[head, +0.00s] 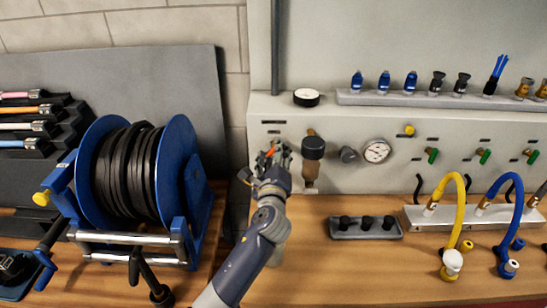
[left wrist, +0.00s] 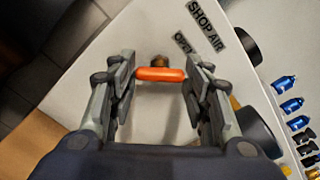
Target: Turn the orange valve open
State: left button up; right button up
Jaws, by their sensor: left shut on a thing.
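The orange valve handle (left wrist: 161,74) is a short rounded bar on a brass-coloured stem, on the pale panel below a SHOP AIR label (left wrist: 208,22). In the left wrist view it spans between the two fingers of my left gripper (left wrist: 163,80), with an end against each finger. In the head view my left gripper (head: 273,158) is at the panel's left part, and only a bit of the orange handle (head: 270,150) shows between its fingers. My right gripper is in neither view.
A dark and brass filter unit (head: 313,148) stands close right of my gripper. Further right are a knob (head: 348,155), a pressure gauge (head: 376,151) and green valves. A blue hose reel (head: 130,175) stands left. Bare bench (head: 350,265) lies in front.

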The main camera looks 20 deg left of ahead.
pick_arm(q)
jog(key=n+b, duration=0.2)
jog(key=n, duration=0.3)
jog(key=shift+f+n, duration=0.15)
jog(key=shift+n, duration=0.15)
jog(key=shift+n+b, duration=0.5)
jog(key=shift+n, duration=1)
jog(key=o, duration=1.1)
jog(key=shift+c, duration=0.2)
jog(key=shift+s, duration=0.15)
jog(key=v, duration=1.1)
jog(key=shift+s, duration=0.4)
jog(key=shift+d, duration=0.1)
